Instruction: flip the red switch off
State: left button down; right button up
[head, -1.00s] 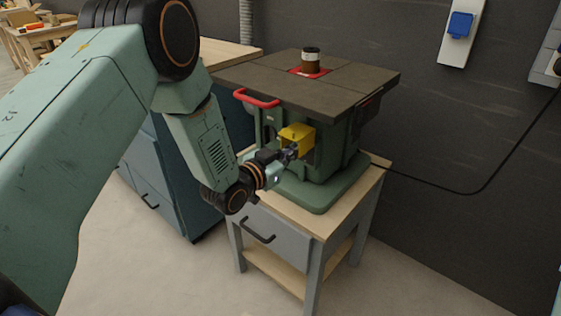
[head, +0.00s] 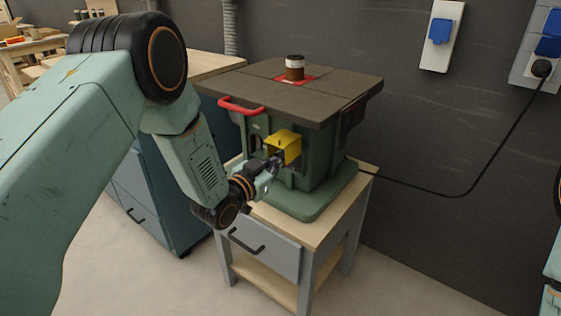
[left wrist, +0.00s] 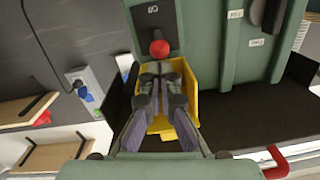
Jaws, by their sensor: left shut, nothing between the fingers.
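The red switch is a round red knob (left wrist: 160,47) in the left wrist view. It stands beside the open yellow housing (left wrist: 191,92) on the green machine. In the head view the yellow housing (head: 286,146) is on the machine's front, and the red knob cannot be made out there. My left gripper (head: 277,161) is at the front of the housing. In the left wrist view my left gripper (left wrist: 160,72) is shut and empty, with its fingertips just below the knob. I cannot tell whether they touch it. My right gripper is out of view.
The green machine has a dark tabletop (head: 310,91) and a red handle (head: 240,106). It stands on a wooden-topped stand (head: 325,232). A black cable (head: 440,192) runs to the wall. Floor at the right front is clear.

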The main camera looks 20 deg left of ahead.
pick_arm(q)
jog(key=shift+s+a+f, duration=0.1)
jog(key=shift+f, duration=0.05)
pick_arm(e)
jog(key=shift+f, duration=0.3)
pick_arm(q)
jog(key=shift+s+a+f+t+h+b, duration=0.15)
jog(key=shift+f+t+b, duration=0.3)
jog(key=shift+f+b, duration=0.45)
jog(key=shift+s+f+t+h+b, duration=0.2)
jog(key=shift+f+t+b, duration=0.25)
jog(key=shift+f+b, duration=0.4)
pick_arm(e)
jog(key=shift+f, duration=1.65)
pick_arm(q)
jog(key=shift+s+f, duration=0.1)
jog(key=shift+s, duration=0.05)
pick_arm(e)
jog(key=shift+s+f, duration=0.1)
